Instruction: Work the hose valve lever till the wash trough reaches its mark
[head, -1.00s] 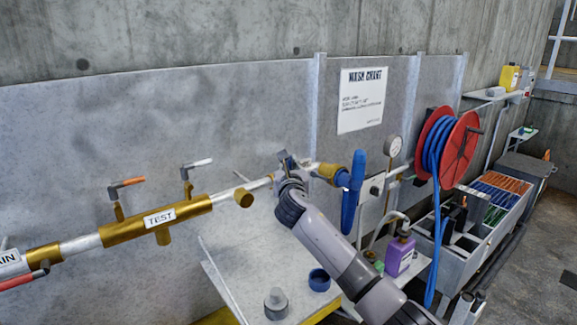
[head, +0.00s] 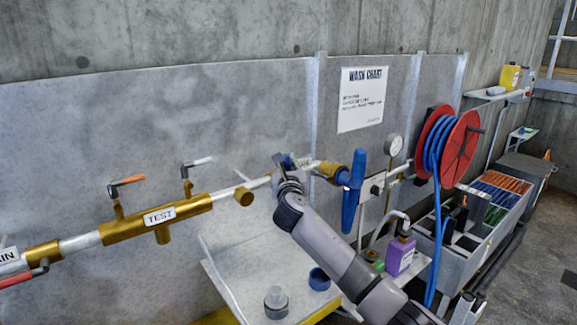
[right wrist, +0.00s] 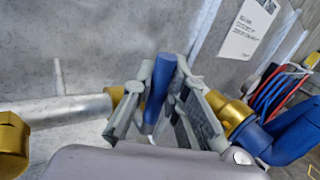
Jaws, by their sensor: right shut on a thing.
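My right gripper (right wrist: 157,105) is shut on a blue lever (right wrist: 158,88) that stands between its fingers in the right wrist view. In the head view my right gripper (head: 285,168) is at the pipe, left of a brass fitting (head: 328,169), and covers most of the lever. A large blue fitting (head: 352,192) joins the right end of the pipe; it also shows in the right wrist view (right wrist: 292,139). A dial gauge (head: 393,145) stands right of it, too small to read. I cannot make out a trough water level or mark. My left gripper is not in view.
A brass pipe section labelled TEST (head: 158,217) with small levers runs left along the wall. A grey shelf (head: 245,262) below holds a blue cap (head: 319,279) and a grey knob. A purple bottle (head: 399,256), a red hose reel (head: 461,150) and a divided bin stand right.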

